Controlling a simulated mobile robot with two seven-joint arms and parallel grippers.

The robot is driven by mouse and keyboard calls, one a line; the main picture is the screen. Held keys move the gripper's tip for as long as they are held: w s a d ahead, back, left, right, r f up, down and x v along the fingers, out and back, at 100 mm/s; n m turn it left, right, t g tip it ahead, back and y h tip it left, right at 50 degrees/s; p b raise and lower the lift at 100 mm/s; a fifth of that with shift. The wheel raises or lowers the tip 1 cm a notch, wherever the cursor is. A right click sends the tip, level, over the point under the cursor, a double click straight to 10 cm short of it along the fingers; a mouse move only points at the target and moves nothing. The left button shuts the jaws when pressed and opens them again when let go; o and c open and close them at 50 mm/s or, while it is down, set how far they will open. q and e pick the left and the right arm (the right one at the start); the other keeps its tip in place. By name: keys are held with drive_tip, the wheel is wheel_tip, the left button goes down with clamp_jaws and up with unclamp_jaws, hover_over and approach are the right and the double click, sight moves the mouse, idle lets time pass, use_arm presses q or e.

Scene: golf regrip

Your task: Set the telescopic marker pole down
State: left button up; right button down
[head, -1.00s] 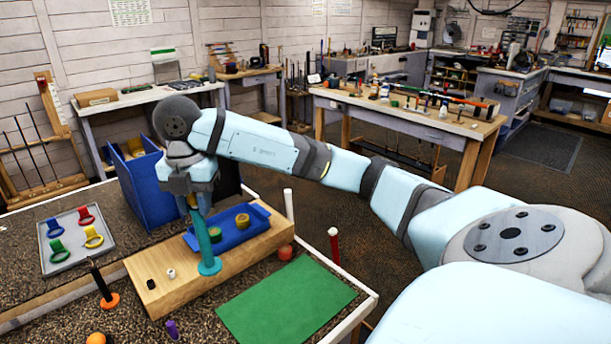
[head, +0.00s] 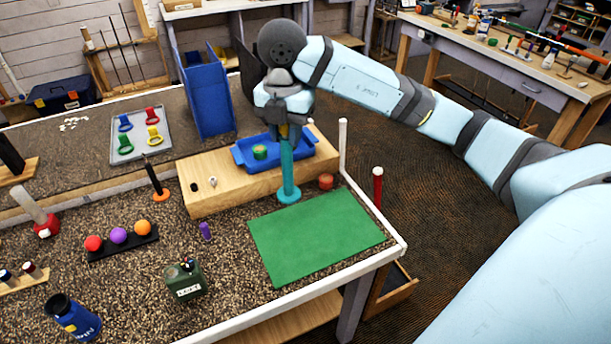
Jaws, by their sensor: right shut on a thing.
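The telescopic marker pole is a teal upright rod (head: 287,165) with a round teal disc base (head: 288,195). My right gripper (head: 284,128) is shut on its upper part, and the pole hangs down upright below the jaws. The disc shows at the front of the wooden block (head: 225,197), by the back edge of the green mat (head: 318,238). I cannot tell whether the disc touches a surface. The gripper hides the pole's top. My left gripper is not in view.
A blue tray (head: 240,156) with a green ring sits on the block behind the pole. The mat is bare.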

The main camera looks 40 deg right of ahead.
sight(288, 155)
wheel_tip(288, 155, down, 12)
drive_tip(key=shift+f, duration=0.15)
drive_tip(key=shift+f+p, duration=0.4)
drive_tip(key=shift+f, duration=2.3)
drive_tip(key=c, duration=0.9)
unclamp_jaws()
wheel_tip(288, 155, up, 12)
drive_tip(key=shift+r+b, duration=0.1)
drive_tip(key=shift+b, duration=0.6)
